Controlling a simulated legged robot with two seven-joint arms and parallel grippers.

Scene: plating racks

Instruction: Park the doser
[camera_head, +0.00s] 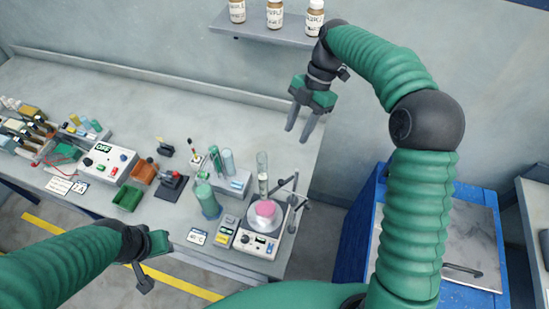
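A clear upright glass tube (262,172), which may be the doser, stands over a flask with pink contents (264,209). The flask sits on a white hotplate-like device (258,243) at the bench's right front, beside a dark stand with clamp arms (291,200). My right gripper (299,132) hangs above the back right of the bench, up and right of the tube and apart from it. Its two fingers are spread with nothing between them. My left gripper (152,262) is at the bench's front edge, lower left; its fingers are hard to make out.
A green cylinder (207,200) and small labelled boxes (227,231) stand left of the hotplate. A control box (107,163), green tray (127,199) and racks fill the left. Bottles stand on a wall shelf (262,35). The bench's back strip is clear.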

